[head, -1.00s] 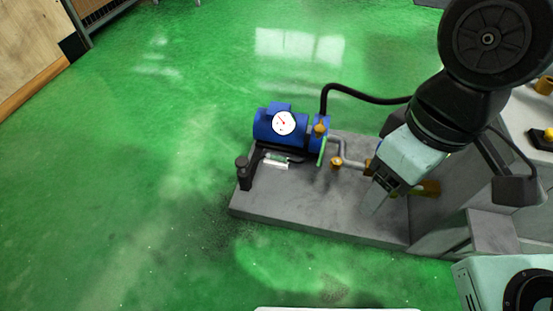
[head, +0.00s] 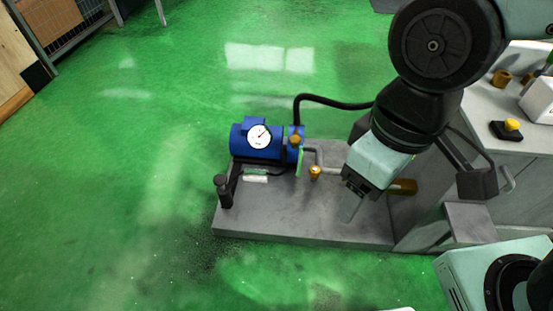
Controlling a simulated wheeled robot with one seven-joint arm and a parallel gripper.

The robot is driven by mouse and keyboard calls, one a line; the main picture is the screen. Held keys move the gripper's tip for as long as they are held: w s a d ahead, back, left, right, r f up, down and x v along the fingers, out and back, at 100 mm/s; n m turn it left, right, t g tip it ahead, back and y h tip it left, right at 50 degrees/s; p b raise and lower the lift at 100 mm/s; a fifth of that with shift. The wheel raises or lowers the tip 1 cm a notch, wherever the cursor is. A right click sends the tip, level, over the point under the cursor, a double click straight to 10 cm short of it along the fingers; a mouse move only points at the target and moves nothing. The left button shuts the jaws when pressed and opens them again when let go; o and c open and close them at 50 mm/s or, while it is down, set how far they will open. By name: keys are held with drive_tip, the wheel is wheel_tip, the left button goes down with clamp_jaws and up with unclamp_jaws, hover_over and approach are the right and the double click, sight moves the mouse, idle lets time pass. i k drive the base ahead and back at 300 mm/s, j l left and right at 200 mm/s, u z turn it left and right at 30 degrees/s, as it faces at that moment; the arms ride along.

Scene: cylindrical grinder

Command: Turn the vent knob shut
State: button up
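A blue pump (head: 250,143) with a round white gauge (head: 259,136) stands on a grey base slab (head: 270,222). Several knob-like parts show: a brass one on the pump's right end (head: 295,139), a brass one on the pipe (head: 315,172), and a black upright one (head: 223,190) at the slab's left edge. I cannot tell which is the vent knob. My gripper (head: 351,208) points down over the slab's right part, to the right of these parts and apart from them. Its fingers are seen nearly edge-on, so their gap is unclear. The pipe's right end is hidden behind it.
A black hose (head: 330,101) arches from the pump to the right, behind my arm. A grey machine body (head: 440,205) stands at the right, with a yellow button box (head: 509,128) on top. A brass fitting (head: 403,187) lies just right of my gripper. The green floor left is clear.

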sight(295, 140)
drive_tip(key=i+j+u, duration=0.35)
drive_tip(key=j, duration=0.15)
drive_tip(key=i+j+u, duration=0.35)
